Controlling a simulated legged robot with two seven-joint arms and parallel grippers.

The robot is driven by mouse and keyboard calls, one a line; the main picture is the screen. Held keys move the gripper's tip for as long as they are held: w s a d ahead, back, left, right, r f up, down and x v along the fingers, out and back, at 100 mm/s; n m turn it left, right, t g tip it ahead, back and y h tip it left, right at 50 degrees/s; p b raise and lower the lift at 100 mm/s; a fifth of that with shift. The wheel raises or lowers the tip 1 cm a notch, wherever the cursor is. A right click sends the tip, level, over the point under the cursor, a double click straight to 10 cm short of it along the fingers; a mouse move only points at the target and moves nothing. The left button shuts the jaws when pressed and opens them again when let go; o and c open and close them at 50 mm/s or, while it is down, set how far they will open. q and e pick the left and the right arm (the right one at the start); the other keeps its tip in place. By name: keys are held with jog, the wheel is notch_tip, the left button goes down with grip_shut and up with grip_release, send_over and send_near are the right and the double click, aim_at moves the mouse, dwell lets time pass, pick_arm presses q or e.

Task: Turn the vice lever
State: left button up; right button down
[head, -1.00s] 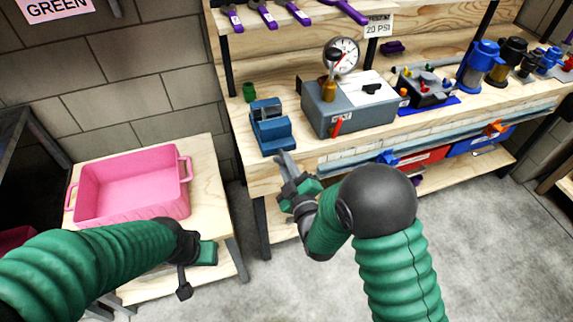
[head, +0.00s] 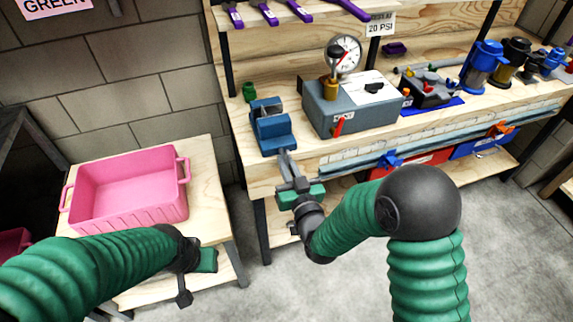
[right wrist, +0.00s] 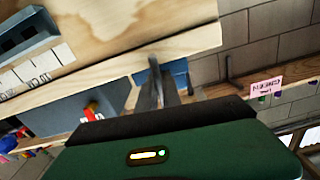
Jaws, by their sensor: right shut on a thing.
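The blue vice (head: 271,130) stands on the front left of the wooden workbench. My right gripper (head: 286,158) reaches up to the vice's front from below the bench edge. Its fingers are close together and shut on the vice lever, which the fingers and the vice's front mostly hide. In the right wrist view the fingers (right wrist: 160,88) run up against the blue vice (right wrist: 180,74), of which only part shows. My left gripper (head: 190,283) hangs in front of the side table, away from the vice; its jaw gap is not clear.
A grey box with a gauge (head: 352,107) stands just right of the vice. A small green cup (head: 249,92) is behind it. A pink bin (head: 130,188) sits on the side table at left. Open floor lies between the tables.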

pick_arm(q)
jog(key=shift+f, duration=0.2)
pick_arm(e)
jog(key=shift+f+m, duration=0.1)
jog(key=shift+m, duration=0.7)
jog(key=c, duration=1.5)
grip_release()
pick_arm(q)
jog(key=shift+f, duration=0.1)
